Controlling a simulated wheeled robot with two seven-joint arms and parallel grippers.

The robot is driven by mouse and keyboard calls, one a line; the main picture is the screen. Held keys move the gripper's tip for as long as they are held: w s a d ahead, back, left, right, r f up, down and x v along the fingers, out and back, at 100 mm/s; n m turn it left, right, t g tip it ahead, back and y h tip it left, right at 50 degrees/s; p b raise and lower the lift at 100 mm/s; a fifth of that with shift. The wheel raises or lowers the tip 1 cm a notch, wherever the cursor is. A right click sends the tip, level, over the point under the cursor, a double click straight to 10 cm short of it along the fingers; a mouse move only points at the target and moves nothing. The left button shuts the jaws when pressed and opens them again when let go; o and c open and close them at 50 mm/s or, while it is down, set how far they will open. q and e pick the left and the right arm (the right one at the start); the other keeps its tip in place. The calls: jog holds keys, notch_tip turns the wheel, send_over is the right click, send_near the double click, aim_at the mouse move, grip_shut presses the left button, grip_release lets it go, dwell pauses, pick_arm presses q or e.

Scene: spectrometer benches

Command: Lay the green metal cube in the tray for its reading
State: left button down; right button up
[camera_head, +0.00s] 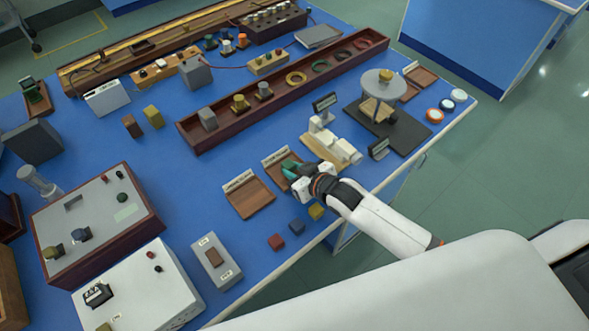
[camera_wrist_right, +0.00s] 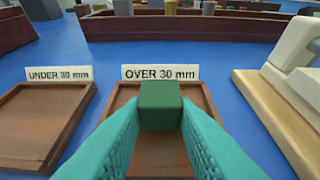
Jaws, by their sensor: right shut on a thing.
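My right gripper (camera_head: 290,169) is shut on the green metal cube (camera_wrist_right: 160,105), which sits between its teal fingertips in the right wrist view. The cube is in front of the brown tray labelled OVER 30 mm (camera_wrist_right: 197,98), over its middle in that view. I cannot tell whether it touches the tray floor. In the head view the gripper covers much of this tray (camera_head: 272,170). The tray labelled UNDER 30 mm (camera_wrist_right: 30,125) is empty to its left, and it also shows in the head view (camera_head: 249,199). My left gripper is not in view.
A white measuring device on a wooden base (camera_head: 330,148) stands close beyond the gripper. Red (camera_head: 276,242), blue (camera_head: 297,227) and yellow (camera_head: 316,211) cubes lie near the table's front edge. A long brown trough (camera_head: 285,100) runs behind the trays.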

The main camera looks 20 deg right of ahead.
jog(key=shift+f, duration=0.15)
jog(key=o, duration=1)
jog(key=shift+r, duration=0.2)
jog(key=v, duration=1.2)
jog(key=shift+f, duration=0.1)
